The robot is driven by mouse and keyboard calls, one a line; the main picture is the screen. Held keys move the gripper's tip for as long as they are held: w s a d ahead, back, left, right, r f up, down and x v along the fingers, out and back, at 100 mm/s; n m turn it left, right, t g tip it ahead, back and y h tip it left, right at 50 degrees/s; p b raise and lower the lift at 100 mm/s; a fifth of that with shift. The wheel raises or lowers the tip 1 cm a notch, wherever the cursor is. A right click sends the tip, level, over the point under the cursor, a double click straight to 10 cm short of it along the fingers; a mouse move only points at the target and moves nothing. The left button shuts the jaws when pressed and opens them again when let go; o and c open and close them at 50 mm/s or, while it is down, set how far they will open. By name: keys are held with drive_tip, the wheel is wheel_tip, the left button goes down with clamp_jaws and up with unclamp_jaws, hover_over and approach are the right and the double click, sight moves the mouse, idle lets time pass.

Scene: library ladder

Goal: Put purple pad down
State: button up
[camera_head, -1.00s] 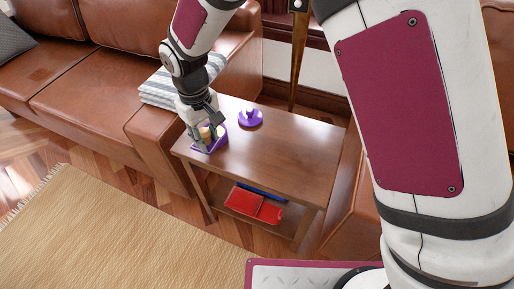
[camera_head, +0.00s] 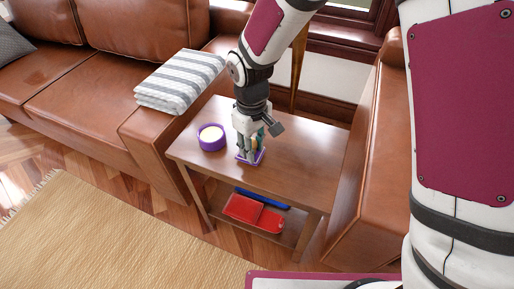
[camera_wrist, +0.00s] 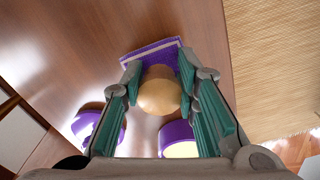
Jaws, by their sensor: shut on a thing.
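The purple pad (camera_head: 257,159) is a flat purple square with a round tan wooden knob (camera_wrist: 160,90). In the wrist view the pad (camera_wrist: 150,52) lies beyond the fingertips. My gripper (camera_head: 250,150) points down over the wooden side table (camera_head: 300,165) and is shut on the knob, seen between the green fingers in the wrist view. The pad is at or just above the tabletop near its front edge; I cannot tell if it touches. The fingers hide part of it.
A round purple tub (camera_head: 211,140) with cream contents stands left of the gripper. Another purple object (camera_wrist: 88,127) shows in the wrist view. A striped towel (camera_head: 180,82) lies on the sofa arm. The table's right side is clear.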

drive_tip(key=shift+f, duration=0.2)
drive_tip(key=shift+f, duration=0.1)
drive_tip(key=o, duration=1.1)
wheel_tip(320, 180, up, 12)
drive_tip(key=p, duration=0.4)
drive_tip(key=shift+r, duration=0.25)
